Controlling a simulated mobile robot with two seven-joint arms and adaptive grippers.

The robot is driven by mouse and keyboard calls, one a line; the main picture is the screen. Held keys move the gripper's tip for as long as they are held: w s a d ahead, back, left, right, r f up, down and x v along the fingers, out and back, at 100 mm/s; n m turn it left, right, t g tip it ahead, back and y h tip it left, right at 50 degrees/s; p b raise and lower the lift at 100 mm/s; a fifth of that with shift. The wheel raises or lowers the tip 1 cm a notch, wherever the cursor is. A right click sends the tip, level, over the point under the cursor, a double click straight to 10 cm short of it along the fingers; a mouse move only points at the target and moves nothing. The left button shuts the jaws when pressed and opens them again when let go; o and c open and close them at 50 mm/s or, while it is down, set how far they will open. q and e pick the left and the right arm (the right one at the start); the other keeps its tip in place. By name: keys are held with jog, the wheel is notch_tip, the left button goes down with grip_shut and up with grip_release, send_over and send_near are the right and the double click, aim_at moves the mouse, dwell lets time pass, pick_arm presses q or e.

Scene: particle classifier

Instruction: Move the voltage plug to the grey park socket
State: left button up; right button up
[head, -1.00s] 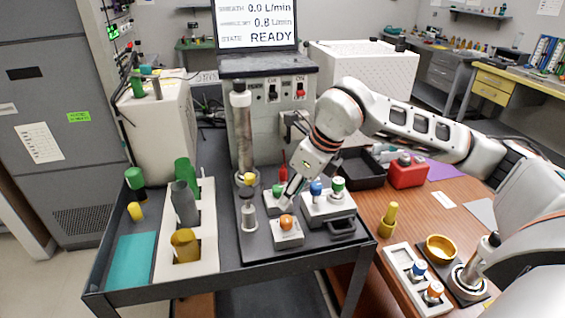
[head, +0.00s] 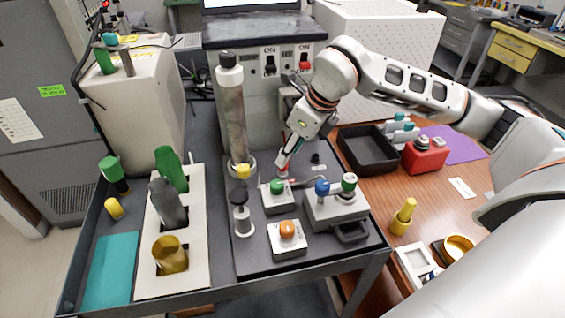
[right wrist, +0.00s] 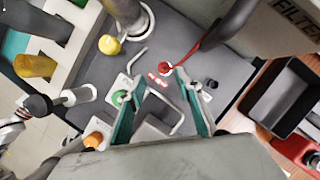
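The red plug (head: 282,171), which I take to be the voltage plug, stands on the dark cart top behind the green-knob box. In the right wrist view the red plug (right wrist: 171,69) has a thick red-and-dark lead running up and right. A small dark socket (head: 316,158), likely the grey park socket, is right of it; it also shows in the right wrist view (right wrist: 210,84). My right gripper (head: 284,161) is just above the red plug. In the right wrist view its teal fingers (right wrist: 159,82) are apart, with nothing clearly held. My left gripper is not seen.
Close by are the green-knob box (head: 278,197), the orange-knob box (head: 288,238) and the box with blue and green knobs (head: 337,208). A tall grey cylinder (head: 231,112) stands left of the gripper. A black tray (head: 366,165) lies to the right.

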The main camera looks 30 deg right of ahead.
jog(key=x, duration=0.2)
jog(key=w+x, duration=0.1)
jog(key=x, duration=0.2)
jog(key=shift+d+f, duration=0.15)
grip_shut()
